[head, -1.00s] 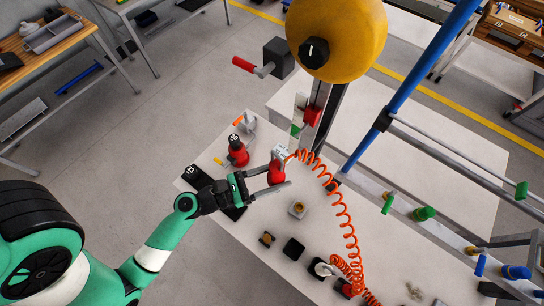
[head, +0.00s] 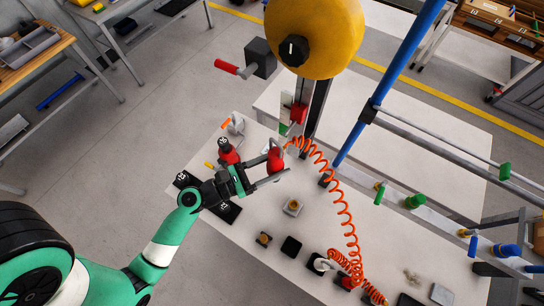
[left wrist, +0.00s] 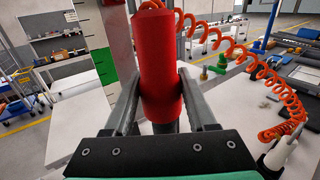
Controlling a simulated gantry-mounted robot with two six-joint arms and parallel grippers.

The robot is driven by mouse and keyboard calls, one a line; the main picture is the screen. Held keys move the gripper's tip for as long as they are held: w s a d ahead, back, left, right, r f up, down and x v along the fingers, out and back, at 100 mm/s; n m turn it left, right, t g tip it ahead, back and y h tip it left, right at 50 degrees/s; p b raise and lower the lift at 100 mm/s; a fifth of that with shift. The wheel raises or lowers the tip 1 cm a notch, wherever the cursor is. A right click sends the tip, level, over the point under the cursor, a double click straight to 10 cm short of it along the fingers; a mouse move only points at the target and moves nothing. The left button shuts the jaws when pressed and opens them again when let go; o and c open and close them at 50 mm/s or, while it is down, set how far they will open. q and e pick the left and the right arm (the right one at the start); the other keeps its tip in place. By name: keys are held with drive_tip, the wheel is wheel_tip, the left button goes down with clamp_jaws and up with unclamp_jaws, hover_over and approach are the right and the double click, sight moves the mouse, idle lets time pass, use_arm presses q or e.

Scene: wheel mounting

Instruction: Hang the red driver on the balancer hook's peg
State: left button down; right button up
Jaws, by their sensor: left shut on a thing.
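The red driver (head: 274,159) is held off the table by my left gripper (head: 277,167). Its red body also fills the middle of the left wrist view (left wrist: 161,65), standing nearly upright between the two fingers. The orange coiled hose (head: 342,207) runs from near the driver's top down to the table at the right. The yellow balancer (head: 315,38) hangs above and to the right. A red block (head: 299,112) sits on the dark post below the balancer, up and right of the driver. I cannot make out the hook's peg clearly. My right gripper is not in view.
A second red tool (head: 229,152) stands on the white table left of the held driver. Several small dark blocks and fittings lie on the table's front half. A blue pole (head: 385,85) and a rail with green and blue fittings stand at the right.

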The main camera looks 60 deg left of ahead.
use_arm(q)
drive_tip(key=w+a+f+b, duration=0.1)
drive_tip(key=w+a, duration=0.1)
drive_tip(key=w, duration=0.3)
drive_tip(key=shift+w+a, duration=0.25)
drive_tip(key=shift+w, duration=0.15)
idle(0.3)
idle(0.5)
drive_tip(key=shift+c, duration=1.3)
unclamp_jaws()
drive_tip(key=shift+o, duration=0.7)
drive_tip(key=shift+f, duration=0.2)
